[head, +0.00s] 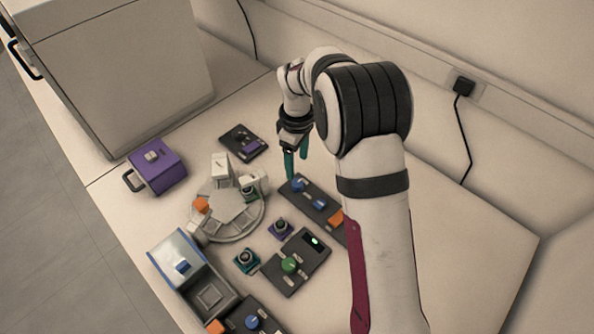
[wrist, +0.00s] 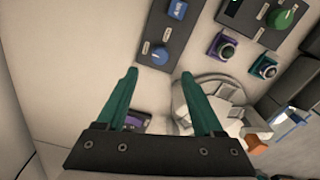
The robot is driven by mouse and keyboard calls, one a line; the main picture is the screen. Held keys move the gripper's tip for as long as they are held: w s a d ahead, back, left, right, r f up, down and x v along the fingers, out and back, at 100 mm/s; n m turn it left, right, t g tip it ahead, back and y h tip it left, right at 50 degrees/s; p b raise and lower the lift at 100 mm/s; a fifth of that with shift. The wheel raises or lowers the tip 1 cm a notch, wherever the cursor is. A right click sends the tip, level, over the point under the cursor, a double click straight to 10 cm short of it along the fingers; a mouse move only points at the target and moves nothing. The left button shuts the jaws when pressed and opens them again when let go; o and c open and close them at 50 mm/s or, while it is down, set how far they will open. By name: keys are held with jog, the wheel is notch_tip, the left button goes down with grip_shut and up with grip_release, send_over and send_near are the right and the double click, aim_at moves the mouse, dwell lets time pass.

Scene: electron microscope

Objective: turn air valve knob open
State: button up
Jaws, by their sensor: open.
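My gripper (head: 297,166) has teal fingers and is open and empty, held above the table near the far end of a dark panel (head: 318,211). The panel carries a blue knob (head: 298,186) at its far end and a second blue control beside it. In the wrist view my gripper (wrist: 159,74) points at the panel's near end, where a round blue knob (wrist: 160,55) lies just past the gap between the fingertips. A blue knob with a raised grip (wrist: 178,10) sits farther along. The fingers appear apart from both. The labels are too small to read, so I cannot tell which is the air valve knob.
A panel with a green knob (head: 289,265), two small round-topped blocks, and a round grey stage (head: 228,236) stand nearby. A purple box (head: 157,166) and a small dark panel (head: 243,141) are left. The table right of the blue-knob panel is partly hidden by my arm.

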aim_at(297, 183)
notch_tip(297, 183, down, 8)
jog(key=shift+r, duration=0.1)
grip_shut()
dwell(0.4)
